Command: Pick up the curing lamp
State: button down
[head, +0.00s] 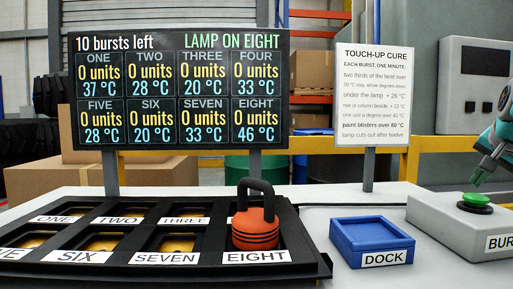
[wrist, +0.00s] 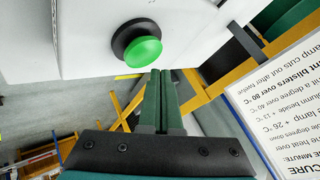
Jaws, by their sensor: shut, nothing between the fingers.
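The curing lamp (head: 256,231) is an orange-red, rounded body with a black loop handle on top. It stands upright in the compartment labelled EIGHT of the black tray (head: 318,262), at the tray's right end. My gripper (head: 475,180) is at the far right of the head view, above the box with the green button and well right of the lamp. In the wrist view my gripper (wrist: 162,74) has its green fingers shut together with nothing between them. The lamp is not in the wrist view.
A blue dock (head: 378,238) stands between the lamp and the grey button box (head: 470,232). The green button (head: 476,200) also shows in the wrist view (wrist: 146,50). Behind stand a display board (head: 180,90) reading "LAMP ON EIGHT", "10 bursts left", and a white notice (head: 372,95).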

aim_at(252, 229)
jog(key=k+j, duration=0.25)
jog(key=k, duration=0.2)
jog(key=k+j, duration=0.25)
jog(key=k, duration=0.25)
